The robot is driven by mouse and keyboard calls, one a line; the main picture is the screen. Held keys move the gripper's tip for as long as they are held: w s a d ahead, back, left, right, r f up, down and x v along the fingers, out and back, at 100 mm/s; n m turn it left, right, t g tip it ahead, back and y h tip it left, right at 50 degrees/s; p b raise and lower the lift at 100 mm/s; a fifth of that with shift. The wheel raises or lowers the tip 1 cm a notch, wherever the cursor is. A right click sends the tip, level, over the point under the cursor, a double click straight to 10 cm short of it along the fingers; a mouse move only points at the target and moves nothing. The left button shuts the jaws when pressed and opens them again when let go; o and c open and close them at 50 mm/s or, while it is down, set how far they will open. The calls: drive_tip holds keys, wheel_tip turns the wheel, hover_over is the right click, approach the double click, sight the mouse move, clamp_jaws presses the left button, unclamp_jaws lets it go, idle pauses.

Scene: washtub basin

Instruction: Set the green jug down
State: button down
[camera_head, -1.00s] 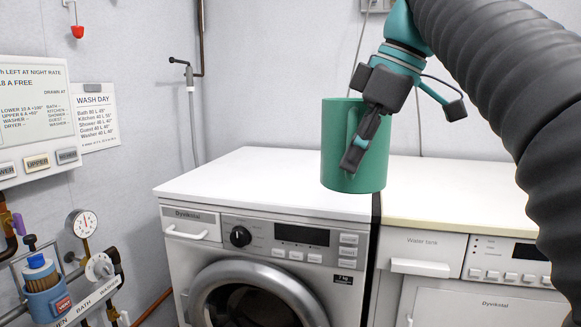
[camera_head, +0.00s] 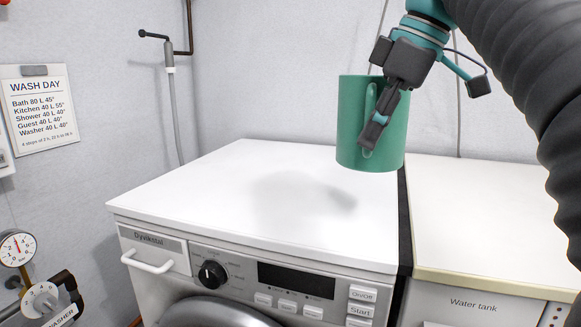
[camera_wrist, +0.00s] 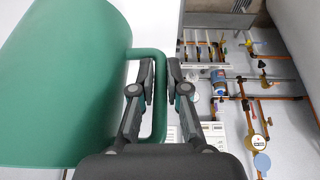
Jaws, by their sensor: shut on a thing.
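The green jug (camera_head: 354,122) is upright in the head view, in the air over the right part of the white washing machine top (camera_head: 215,190). A soft shadow lies on the top to the left of the jug. My gripper (camera_head: 373,138) is shut on the jug's handle, on the side facing the head camera. In the wrist view the jug (camera_wrist: 70,80) fills the left side, and its handle (camera_wrist: 150,54) runs between the fingers of my gripper (camera_wrist: 160,82). The jug's inside is hidden.
The white top is bare. A dark gap (camera_head: 404,225) parts it from the cream-topped water tank unit (camera_head: 480,215) on the right. A hose pipe (camera_head: 175,110) hangs on the back wall. Gauges and valves (camera_head: 18,248) stand at the left; copper pipes (camera_wrist: 255,98) show in the wrist view.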

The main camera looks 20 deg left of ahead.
drive_tip(key=shift+w+a, duration=0.1)
drive_tip(key=shift+w, duration=0.05)
drive_tip(key=shift+w+a+f, duration=0.1)
drive_tip(key=shift+a, duration=0.2)
drive_tip(key=shift+w+a+f+b, duration=0.2)
drive_tip(key=shift+a+f+b, duration=0.7)
drive_tip(key=shift+a+f, duration=4.45)
drive_tip(key=c, duration=1.6)
unclamp_jaws()
drive_tip(key=shift+f, duration=0.15)
drive_tip(key=o, duration=0.4)
